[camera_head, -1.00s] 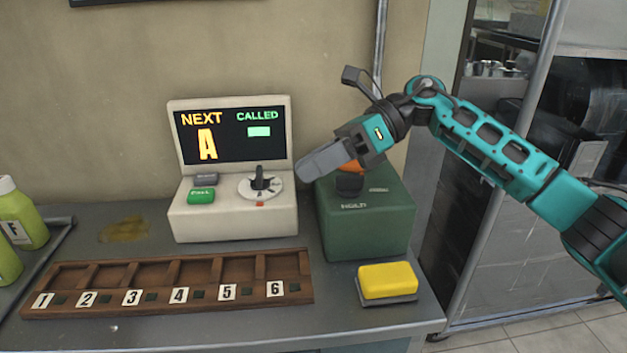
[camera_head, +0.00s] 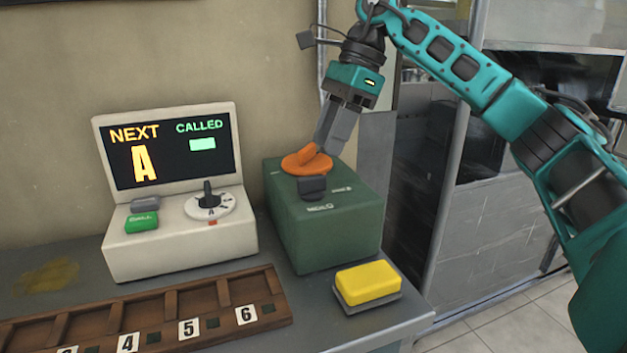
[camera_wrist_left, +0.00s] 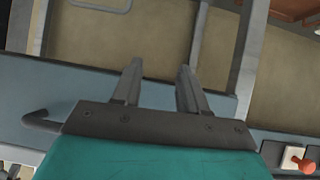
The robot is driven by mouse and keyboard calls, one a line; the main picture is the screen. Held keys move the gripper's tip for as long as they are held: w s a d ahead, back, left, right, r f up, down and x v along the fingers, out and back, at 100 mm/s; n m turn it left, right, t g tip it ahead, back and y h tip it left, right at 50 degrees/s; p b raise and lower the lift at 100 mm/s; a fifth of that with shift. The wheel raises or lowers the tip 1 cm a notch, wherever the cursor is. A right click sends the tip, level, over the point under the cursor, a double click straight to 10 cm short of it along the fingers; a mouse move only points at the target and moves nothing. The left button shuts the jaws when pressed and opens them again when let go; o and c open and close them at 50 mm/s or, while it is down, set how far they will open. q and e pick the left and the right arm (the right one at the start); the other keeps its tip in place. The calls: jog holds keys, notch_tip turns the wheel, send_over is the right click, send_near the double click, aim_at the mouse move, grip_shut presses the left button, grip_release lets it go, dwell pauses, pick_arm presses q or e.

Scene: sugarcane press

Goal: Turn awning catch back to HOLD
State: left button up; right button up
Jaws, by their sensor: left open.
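The awning catch appears to be the orange round knob with a raised grip (camera_head: 303,163) on top of the green box (camera_head: 328,232). A dark block (camera_head: 312,188) sits at its front edge. White lettering that seems to read HOLD is on the box's front part, and a smaller mark to the right is unreadable. My right gripper (camera_head: 327,148) points down at the knob's right side, its tips at or touching the raised grip. Its fingers overlap in this view, so their gap is hidden. My left gripper (camera_wrist_left: 157,75) is open and empty in the left wrist view.
A cream display unit (camera_head: 180,245) with a dial stands left of the green box. A yellow sponge-like block (camera_head: 368,282) lies in front of it. A wooden numbered rack (camera_head: 200,318) lies at front left. The table's right edge is close to the sponge.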

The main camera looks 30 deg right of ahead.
aim_at(313, 175)
jog(key=b+x, duration=0.1)
jog(key=x, duration=0.5)
jog(key=shift+w+a+f+b, duration=0.1)
jog(key=shift+a+f+b, duration=0.15)
jog(key=shift+f+b, duration=0.1)
grip_shut()
